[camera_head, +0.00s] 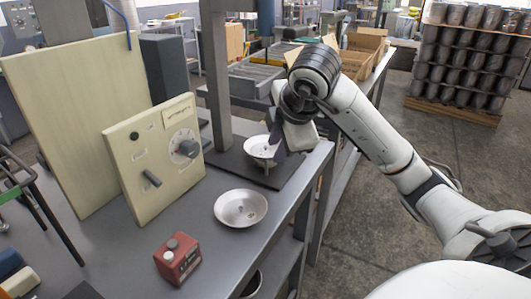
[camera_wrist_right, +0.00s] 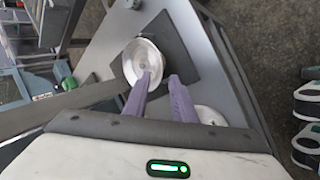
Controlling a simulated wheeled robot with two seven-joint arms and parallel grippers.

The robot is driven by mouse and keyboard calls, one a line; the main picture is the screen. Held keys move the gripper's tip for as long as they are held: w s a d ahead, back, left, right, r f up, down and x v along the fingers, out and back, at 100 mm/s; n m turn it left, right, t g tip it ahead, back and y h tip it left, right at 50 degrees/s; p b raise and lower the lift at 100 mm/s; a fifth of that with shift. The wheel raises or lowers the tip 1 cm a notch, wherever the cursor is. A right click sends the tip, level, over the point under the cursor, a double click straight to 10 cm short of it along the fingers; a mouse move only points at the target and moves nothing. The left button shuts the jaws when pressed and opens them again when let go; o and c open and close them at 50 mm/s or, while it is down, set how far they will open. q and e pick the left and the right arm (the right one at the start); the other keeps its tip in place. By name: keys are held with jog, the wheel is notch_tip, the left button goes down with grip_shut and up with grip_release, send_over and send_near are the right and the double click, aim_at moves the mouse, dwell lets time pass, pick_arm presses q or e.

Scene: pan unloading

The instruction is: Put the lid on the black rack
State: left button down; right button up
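A shallow round metal dish (camera_head: 262,147), which looks like the lid or a pan, sits raised above a black mat on the bench. It also shows in the right wrist view (camera_wrist_right: 142,60). A second metal dish (camera_head: 240,208) lies nearer on the bench; it is partly hidden in the right wrist view (camera_wrist_right: 210,115). My right gripper (camera_head: 277,148) is at the raised dish. In the wrist view its fingers are apart with nothing clearly between them; one tip overlaps the dish, and I cannot tell if it touches. A black rack of bars (camera_head: 52,222) stands at the left edge. My left gripper is not seen.
A beige control panel (camera_head: 150,160) with a dial stands on the bench, left of the dishes. A red button box (camera_head: 178,258) is at the front. A grey post (camera_head: 217,70) rises behind the mat. The bench's right edge is close to the dishes.

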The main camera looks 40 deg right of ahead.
aim_at(265, 148)
jog(key=x, duration=0.3)
jog(key=shift+w+d+f, duration=0.15)
jog(key=shift+w+f, duration=0.1)
jog(key=shift+f, duration=0.1)
grip_shut()
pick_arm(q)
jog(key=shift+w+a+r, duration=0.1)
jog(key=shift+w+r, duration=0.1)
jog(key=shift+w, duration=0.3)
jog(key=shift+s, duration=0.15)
pick_arm(e)
jog(key=shift+r, duration=0.2)
